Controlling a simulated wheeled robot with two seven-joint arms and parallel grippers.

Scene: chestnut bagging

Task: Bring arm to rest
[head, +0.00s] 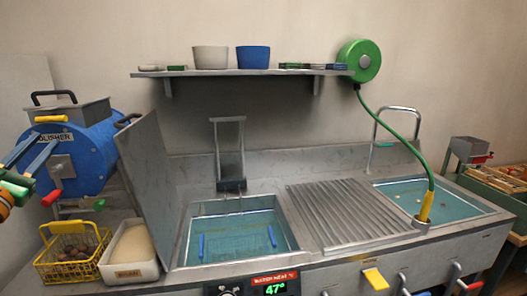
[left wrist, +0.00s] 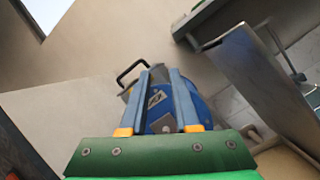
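My left gripper (head: 46,143) comes in at the left edge of the head view, with two blue fingers pointing toward the blue polisher drum (head: 85,155). In the left wrist view the fingers (left wrist: 159,74) stand apart with nothing held between them, and the drum (left wrist: 205,112) shows behind and between them. The gripper appears in front of the drum; I cannot tell how close they are. The rest of my left arm is mostly outside the head view. My right gripper is not in view.
A yellow wire basket (head: 72,236) of chestnuts and a white bin (head: 128,272) stand below the drum. A tilted metal panel (head: 150,185) stands beside a water basin (head: 183,240). A shelf (head: 225,73) holds two pots. A green hose reel (head: 360,61) hangs at right.

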